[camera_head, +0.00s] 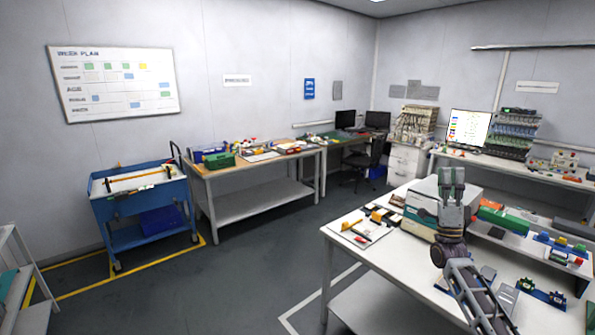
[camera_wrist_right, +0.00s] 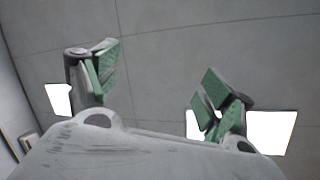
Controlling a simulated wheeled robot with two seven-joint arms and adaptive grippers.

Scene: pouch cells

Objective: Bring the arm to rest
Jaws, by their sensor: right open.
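My right gripper (camera_head: 452,178) is raised in front of the white workbench (camera_head: 385,262) at the right of the head view, with its fingers pointing up. In the right wrist view its two green-padded fingers (camera_wrist_right: 160,87) stand wide apart with nothing between them. My right arm comes up from the lower right of the head view. My left gripper is not in view.
A grey-white box (camera_head: 422,205) stands on the workbench behind my right gripper. Small parts and blue trays (camera_head: 541,292) lie to the right. A blue cart (camera_head: 140,205) and a wooden-topped bench (camera_head: 228,166) stand further left. The floor between is clear.

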